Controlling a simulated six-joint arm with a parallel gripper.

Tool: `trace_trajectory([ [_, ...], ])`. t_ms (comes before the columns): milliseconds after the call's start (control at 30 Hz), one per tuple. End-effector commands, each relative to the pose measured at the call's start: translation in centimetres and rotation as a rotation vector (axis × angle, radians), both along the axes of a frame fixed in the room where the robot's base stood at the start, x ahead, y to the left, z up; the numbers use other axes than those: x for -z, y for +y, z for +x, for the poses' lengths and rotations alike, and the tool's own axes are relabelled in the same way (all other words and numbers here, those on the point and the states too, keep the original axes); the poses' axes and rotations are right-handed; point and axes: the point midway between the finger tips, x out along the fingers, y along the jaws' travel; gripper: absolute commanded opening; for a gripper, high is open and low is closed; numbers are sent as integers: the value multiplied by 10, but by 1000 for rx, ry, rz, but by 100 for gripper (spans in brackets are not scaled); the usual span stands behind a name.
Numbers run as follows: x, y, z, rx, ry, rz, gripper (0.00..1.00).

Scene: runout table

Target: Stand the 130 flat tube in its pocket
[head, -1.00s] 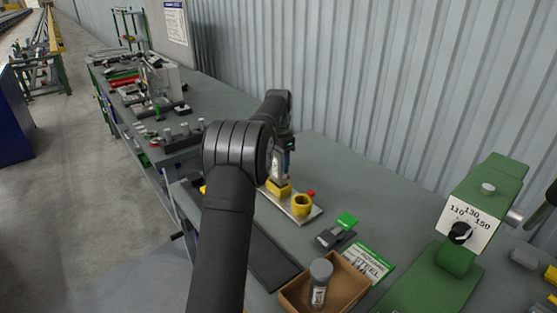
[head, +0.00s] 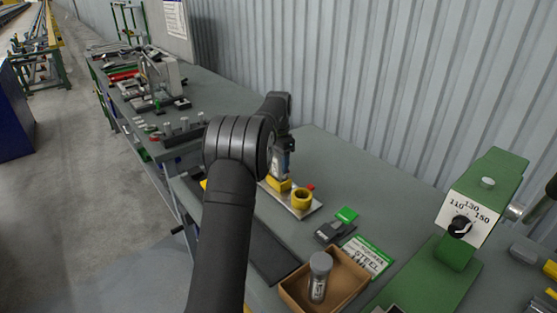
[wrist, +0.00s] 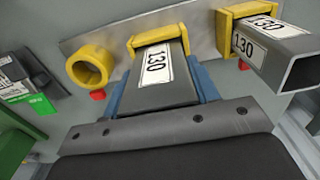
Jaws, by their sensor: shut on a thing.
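The dark flat tube (wrist: 157,88) with a white 130 label is held between the blue fingers of my gripper (wrist: 163,80) in the wrist view. Its far end lies at a yellow rectangular pocket (wrist: 131,47), whose walls show on both sides and behind it. I cannot tell how deep the end is. In the head view the tube (head: 280,165) looks roughly upright above the yellow pocket (head: 279,185), with my gripper (head: 284,147) at its upper part, partly hidden by my arm.
A round yellow pocket (wrist: 90,66) stands empty on the metal plate (wrist: 110,38). A hollow square tube (wrist: 275,52) marked 130 stands in another yellow pocket (wrist: 226,24) at right. A cardboard box (head: 350,283) with a grey-capped tube (head: 319,275) and a green machine (head: 487,195) are nearby.

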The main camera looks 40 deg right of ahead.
Motion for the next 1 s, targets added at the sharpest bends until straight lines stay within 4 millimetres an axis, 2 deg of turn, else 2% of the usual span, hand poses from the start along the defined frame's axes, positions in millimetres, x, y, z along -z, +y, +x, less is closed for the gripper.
trace_trajectory([
  [733,18,0,0,0,-1,-1,27],
  [767,18,0,0,0,-1,-1,58],
  [800,18,0,0,0,-1,-1,66],
  [867,18,0,0,0,-1,-1,78],
  [1000,18,0,0,0,-1,-1,80],
])
